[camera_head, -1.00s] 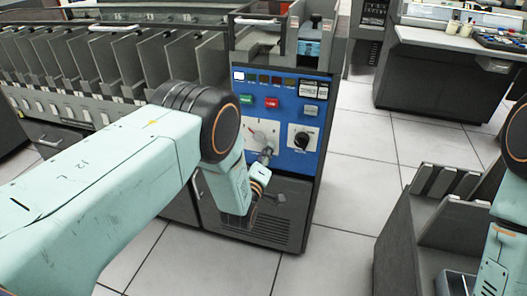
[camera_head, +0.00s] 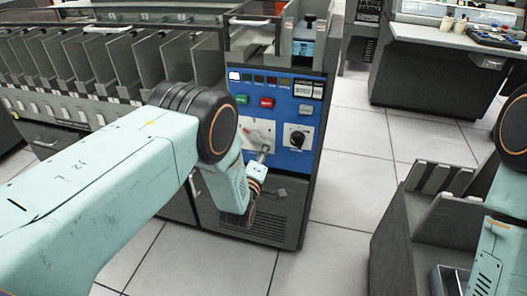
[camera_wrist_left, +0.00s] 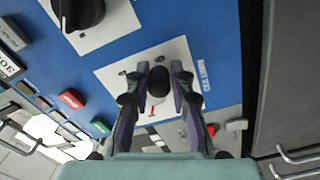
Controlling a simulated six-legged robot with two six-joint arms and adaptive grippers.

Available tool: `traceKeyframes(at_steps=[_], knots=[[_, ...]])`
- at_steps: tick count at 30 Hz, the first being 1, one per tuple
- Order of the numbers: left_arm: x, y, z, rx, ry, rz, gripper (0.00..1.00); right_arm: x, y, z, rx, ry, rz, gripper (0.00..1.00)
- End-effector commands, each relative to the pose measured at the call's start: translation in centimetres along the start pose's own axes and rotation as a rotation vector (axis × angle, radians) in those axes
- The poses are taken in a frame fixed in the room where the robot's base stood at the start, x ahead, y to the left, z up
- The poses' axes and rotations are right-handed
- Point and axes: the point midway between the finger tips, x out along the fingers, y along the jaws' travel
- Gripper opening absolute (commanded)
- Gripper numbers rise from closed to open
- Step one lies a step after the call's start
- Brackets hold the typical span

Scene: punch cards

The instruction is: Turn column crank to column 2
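The column crank shows in the left wrist view as a dark round knob (camera_wrist_left: 158,80) in front of a white dial plate (camera_wrist_left: 112,78) marked COLUMN. A red pointer shows just below the knob. In the head view the dial plate (camera_head: 250,128) sits on the blue panel, partly hidden by my left gripper (camera_head: 263,157). In the left wrist view my left gripper (camera_wrist_left: 158,70) has its fingers on either side of the knob, with narrow gaps beside it. The column number at the pointer is too small to read. My right gripper is out of view.
The blue panel (camera_head: 282,108) also carries a black rotary knob (camera_head: 298,138), a red button (camera_head: 266,103) and a green button (camera_head: 240,99). A row of card bins (camera_head: 110,65) stands left. A grey rack (camera_head: 440,195) stands right, with open tiled floor (camera_head: 345,195) between.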

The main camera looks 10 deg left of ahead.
Motion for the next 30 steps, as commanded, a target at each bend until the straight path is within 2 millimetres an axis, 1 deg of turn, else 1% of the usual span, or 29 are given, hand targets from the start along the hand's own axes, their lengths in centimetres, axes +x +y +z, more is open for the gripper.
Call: traceKeyframes(at_steps=[1, 6, 14, 17, 20, 23, 30], knots=[[0.0, 0.0, 0.0, 0.000, 0.000, 0.000, 0.29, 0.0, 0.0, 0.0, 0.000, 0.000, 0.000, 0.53], [0.0, 0.1, 0.0, 0.000, 0.000, 0.001, 0.43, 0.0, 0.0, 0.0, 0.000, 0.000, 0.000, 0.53], [0.1, 0.1, 0.0, 0.000, 0.001, 0.002, 0.43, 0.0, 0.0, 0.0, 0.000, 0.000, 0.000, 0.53], [-0.3, 0.1, 0.0, 0.001, 0.000, 0.001, 0.43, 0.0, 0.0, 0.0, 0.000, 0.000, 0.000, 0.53], [-1.2, 0.0, 0.1, 0.001, -0.001, 0.000, 0.43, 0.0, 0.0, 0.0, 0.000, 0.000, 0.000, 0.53], [-2.7, 0.0, 0.1, 0.001, -0.002, -0.002, 0.43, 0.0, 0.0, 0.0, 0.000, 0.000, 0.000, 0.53], [-7.3, 0.0, 0.0, 0.002, -0.002, -0.002, 0.43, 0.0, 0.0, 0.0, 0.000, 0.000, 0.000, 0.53]])
